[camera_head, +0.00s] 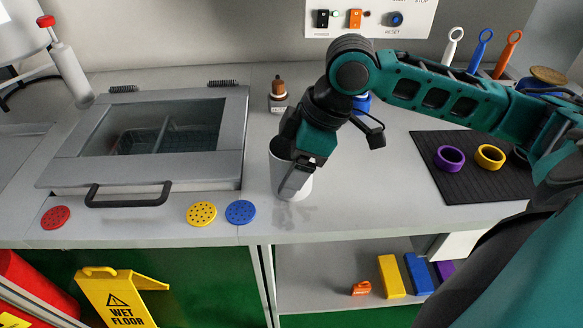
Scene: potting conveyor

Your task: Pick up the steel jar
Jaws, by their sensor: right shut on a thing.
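The steel jar (278,175) is a pale grey, open-topped cylinder near the front edge of the counter, right of the lidded basin. My right gripper (296,182) reaches down over it from above and is shut on its wall. The gripper hides part of the jar's rim and front side. The jar looks upright. A faint shadow lies just below it, and I cannot tell whether its base touches the counter. My left gripper is not in view.
A lidded basin (215,165) with a dark handle is at left. Red (55,217), yellow (201,214) and blue (240,212) discs lie along the front edge. A small corked bottle (278,100) stands behind the jar. A black mat (480,185) holds rings at right.

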